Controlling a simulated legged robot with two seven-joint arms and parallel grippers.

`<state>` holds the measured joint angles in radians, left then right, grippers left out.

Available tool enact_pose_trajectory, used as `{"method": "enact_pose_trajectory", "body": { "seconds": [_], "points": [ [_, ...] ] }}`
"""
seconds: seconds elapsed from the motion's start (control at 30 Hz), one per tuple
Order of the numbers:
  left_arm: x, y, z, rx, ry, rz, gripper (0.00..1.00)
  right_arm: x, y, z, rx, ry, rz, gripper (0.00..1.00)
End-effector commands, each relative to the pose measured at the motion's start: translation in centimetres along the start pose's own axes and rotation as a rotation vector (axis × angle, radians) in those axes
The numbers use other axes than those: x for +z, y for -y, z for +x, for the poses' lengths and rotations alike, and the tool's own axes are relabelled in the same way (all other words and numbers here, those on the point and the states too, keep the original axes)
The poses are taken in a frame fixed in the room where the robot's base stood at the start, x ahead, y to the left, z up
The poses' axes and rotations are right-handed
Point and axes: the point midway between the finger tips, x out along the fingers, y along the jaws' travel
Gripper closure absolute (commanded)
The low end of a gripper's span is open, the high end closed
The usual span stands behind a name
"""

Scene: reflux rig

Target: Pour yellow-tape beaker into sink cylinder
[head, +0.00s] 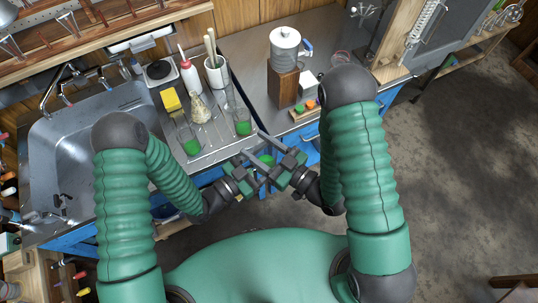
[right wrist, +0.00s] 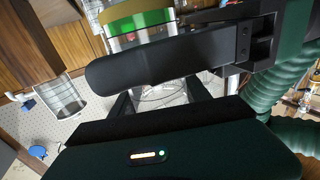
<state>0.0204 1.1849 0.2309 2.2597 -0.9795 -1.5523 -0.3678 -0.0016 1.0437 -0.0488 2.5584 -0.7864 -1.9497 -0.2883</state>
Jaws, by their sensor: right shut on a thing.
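My right gripper (head: 268,150) is shut on a glass beaker (head: 266,160) with green liquid, held in front of the counter's edge. I cannot tell which is the sink cylinder.
The metal sink (head: 75,150) is at left. A yellow sponge (head: 171,100), a red-capped bottle (head: 189,75) and a white pot with tools (head: 216,72) stand behind the vessels.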

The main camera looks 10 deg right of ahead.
Motion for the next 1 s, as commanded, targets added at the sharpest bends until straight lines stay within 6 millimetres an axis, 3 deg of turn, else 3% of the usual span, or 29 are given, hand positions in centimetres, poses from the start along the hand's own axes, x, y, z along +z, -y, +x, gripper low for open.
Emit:
{"method": "enact_pose_trajectory", "body": {
  "seconds": [0.03, 0.37, 0.4, 0.57, 0.87, 1.0],
  "points": [
    [0.0, 0.0, 0.0, 0.0, 0.0, 0.0, 0.45, 0.0, 0.0, 0.0, 0.0, -0.001, 0.0, 0.91],
    [0.0, 0.1, 0.0, -0.002, 0.0, 0.001, 0.88, 0.0, 0.0, 0.0, 0.0, 0.0, 0.0, 0.91],
    [0.0, 0.1, 0.0, -0.002, 0.0, 0.001, 0.9, 0.0, 0.0, 0.0, 0.0, 0.0, 0.0, 0.43],
    [0.0, 0.1, 0.0, -0.001, -0.001, 0.001, 0.91, 0.0, 0.0, 0.0, 0.0, 0.0, 0.0, 0.22],
    [0.0, 0.0, 0.0, 0.0, -0.001, 0.0, 0.91, -0.1, 0.0, 0.0, -0.002, 0.0, -0.005, 0.2],
    [-0.1, 0.0, 0.0, 0.0, -0.001, 0.0, 0.91, -1.9, 0.1, 0.8, -0.055, -0.009, -0.134, 0.2]
  ]
}}
